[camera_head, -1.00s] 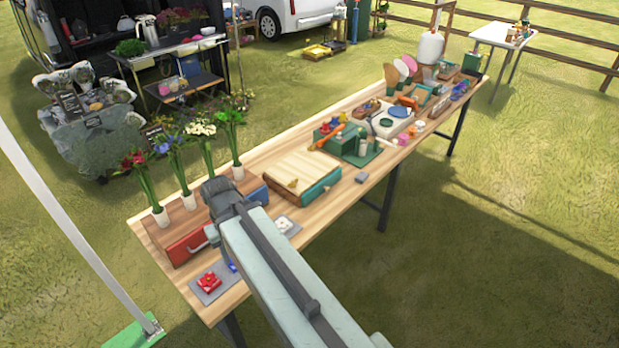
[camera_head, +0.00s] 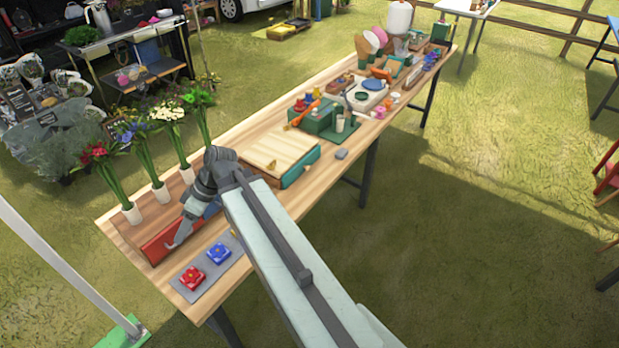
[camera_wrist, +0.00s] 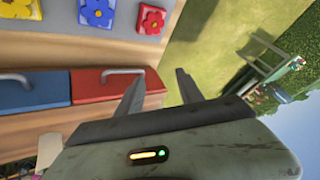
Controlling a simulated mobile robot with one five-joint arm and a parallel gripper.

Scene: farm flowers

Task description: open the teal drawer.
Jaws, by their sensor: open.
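The teal drawer (camera_head: 300,168) is the teal front of a low wooden box (camera_head: 280,150) in the middle of the table, in the head view. It looks closed. My gripper (camera_head: 172,244) is well to the left of it, beside the red drawer (camera_head: 158,243). In the wrist view my gripper (camera_wrist: 160,75) has its two fingers apart with nothing between them. The red drawer (camera_wrist: 105,88) with its grey handle is left of the fingers there, and the blue drawer (camera_wrist: 30,93) is farther left. The teal drawer is not visible in the wrist view.
A grey mat (camera_head: 184,294) at the near table end bears a red flower tile (camera_head: 191,279) and a blue one (camera_head: 218,253). Potted flowers (camera_head: 160,192) line the left back edge. A green box (camera_head: 313,119) stands beyond the teal drawer. Grass lies right of the table.

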